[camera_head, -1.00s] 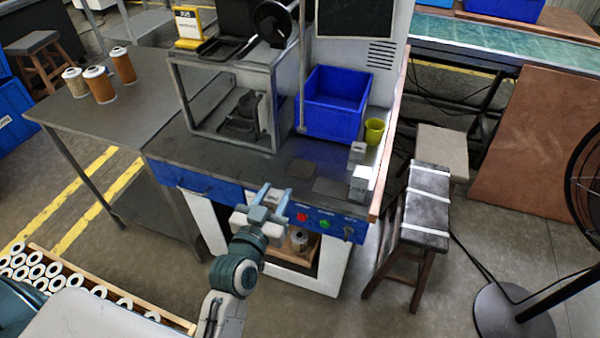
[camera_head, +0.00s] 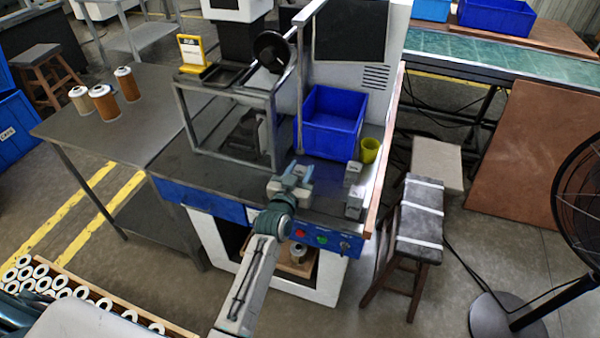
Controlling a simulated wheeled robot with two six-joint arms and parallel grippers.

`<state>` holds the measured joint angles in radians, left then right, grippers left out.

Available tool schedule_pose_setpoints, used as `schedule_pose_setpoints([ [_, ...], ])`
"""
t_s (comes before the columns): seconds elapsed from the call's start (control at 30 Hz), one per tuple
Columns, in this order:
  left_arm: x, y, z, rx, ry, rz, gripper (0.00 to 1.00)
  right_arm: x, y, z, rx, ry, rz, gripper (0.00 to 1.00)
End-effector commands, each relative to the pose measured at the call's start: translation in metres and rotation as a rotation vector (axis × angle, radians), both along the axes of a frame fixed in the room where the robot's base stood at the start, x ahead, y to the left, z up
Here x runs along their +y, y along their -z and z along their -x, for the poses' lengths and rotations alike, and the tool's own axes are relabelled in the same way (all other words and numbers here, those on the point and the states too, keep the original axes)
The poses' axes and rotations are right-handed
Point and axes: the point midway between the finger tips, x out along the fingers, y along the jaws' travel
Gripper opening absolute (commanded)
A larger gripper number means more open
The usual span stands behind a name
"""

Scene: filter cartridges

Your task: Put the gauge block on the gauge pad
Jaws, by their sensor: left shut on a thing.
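My left gripper (camera_head: 294,178) is over the front part of the dark workbench (camera_head: 225,178). It is shut on a small grey piece, taken to be the gauge block, mostly hidden by the fingers. Flat dark pads lay on the bench top in the earlier view. The gripper now covers much of that area, so I cannot tell which is the gauge pad or whether the held piece touches it. My right gripper is not in view.
Two grey metal blocks, one smaller (camera_head: 352,173) and one larger (camera_head: 355,206), stand right of my gripper. A blue bin (camera_head: 332,135) and a yellow-green cup (camera_head: 370,150) are behind. A framed fixture (camera_head: 230,125) stands left. Cartridges (camera_head: 104,102) stand on the left table.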

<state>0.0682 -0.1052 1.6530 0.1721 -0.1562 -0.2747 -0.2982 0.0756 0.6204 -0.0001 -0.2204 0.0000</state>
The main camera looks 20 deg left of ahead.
Motion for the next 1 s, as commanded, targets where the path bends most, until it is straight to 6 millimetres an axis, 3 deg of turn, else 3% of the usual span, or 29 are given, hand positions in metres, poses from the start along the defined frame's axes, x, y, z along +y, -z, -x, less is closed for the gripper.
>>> schedule_pose_setpoints([
  [0.1,0.000,0.014,0.000,-0.001,0.000,0.000,0.03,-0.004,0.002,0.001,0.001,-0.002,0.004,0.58],
  [0.5,0.000,0.020,0.000,-0.002,0.000,0.000,0.03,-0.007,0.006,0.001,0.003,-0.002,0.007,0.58],
  [0.53,0.000,0.019,0.000,-0.001,0.000,0.000,0.40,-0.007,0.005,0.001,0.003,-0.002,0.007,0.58],
  [0.63,0.000,0.018,0.000,-0.001,0.000,0.000,0.58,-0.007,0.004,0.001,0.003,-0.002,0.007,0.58],
  [1.0,0.000,0.013,0.000,-0.001,0.000,0.000,0.58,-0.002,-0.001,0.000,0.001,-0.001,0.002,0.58],
])
